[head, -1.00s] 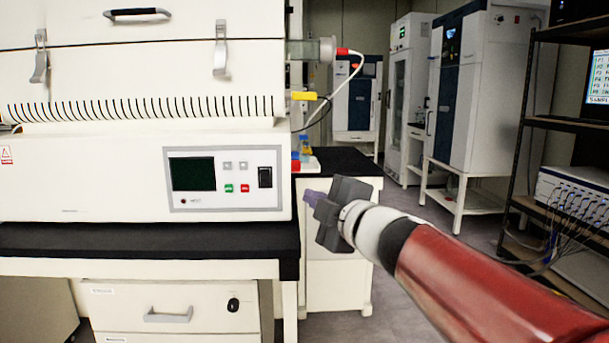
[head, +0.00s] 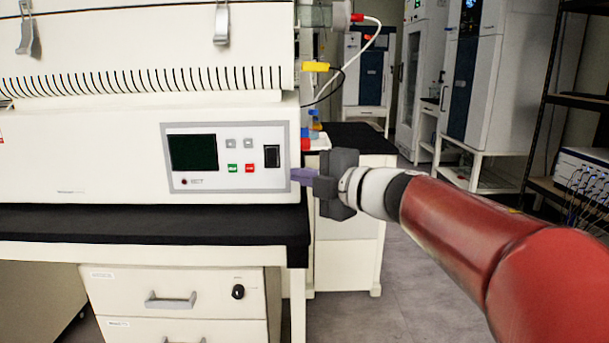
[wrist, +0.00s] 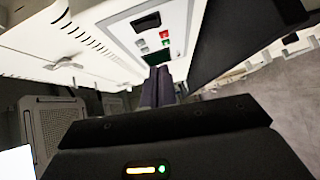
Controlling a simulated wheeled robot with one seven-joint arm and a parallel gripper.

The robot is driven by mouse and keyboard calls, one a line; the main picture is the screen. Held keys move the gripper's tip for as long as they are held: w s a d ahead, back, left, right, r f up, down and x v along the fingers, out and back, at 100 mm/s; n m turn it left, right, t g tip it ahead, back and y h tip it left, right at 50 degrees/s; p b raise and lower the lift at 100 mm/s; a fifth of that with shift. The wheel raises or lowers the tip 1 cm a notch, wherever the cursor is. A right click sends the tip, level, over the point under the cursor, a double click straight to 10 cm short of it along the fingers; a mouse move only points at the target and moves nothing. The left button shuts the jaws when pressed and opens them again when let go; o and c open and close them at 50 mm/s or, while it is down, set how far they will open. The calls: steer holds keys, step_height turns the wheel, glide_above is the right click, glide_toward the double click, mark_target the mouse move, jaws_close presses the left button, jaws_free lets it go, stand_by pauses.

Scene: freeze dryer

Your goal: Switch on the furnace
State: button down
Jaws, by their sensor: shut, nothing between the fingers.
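The furnace (head: 80,150) is a large white box on the black bench top. Its grey-framed control panel (head: 210,200) has a dark display (head: 193,153), a green button (head: 233,168), a red button (head: 249,168) and a black rocker switch (head: 272,156) at its right. My gripper (head: 302,176) is shut and empty, its purple fingers pointing left just right of the panel, slightly lower than the switch. I cannot tell whether the fingertips touch the furnace. In the wrist view the shut fingers (wrist: 157,88) point toward the panel, where the switch (wrist: 146,22) shows unobstructed.
The black bench top (head: 150,222) juts out below the panel, with a drawer unit (head: 170,295) under it. A yellow fitting (head: 316,66) and cables stick out at the furnace's right side. Open floor (head: 420,270) lies to the right.

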mark_target(268, 164)
steer(key=shift+w+a+f, duration=0.2)
steer(key=shift+w+a, duration=0.55)
steer(key=shift+w, duration=0.75)
steer(key=shift+w+a+f, duration=0.15)
steer(key=shift+w+a, duration=0.6)
steer(key=shift+w, duration=0.8)
steer(key=shift+w+a+f, duration=0.2)
steer(key=shift+w+a, duration=0.55)
steer(key=shift+w, duration=0.75)
steer(key=shift+w+f+p, duration=0.1)
steer(key=shift+w+p, duration=0.1)
steer(key=shift+p, duration=0.2)
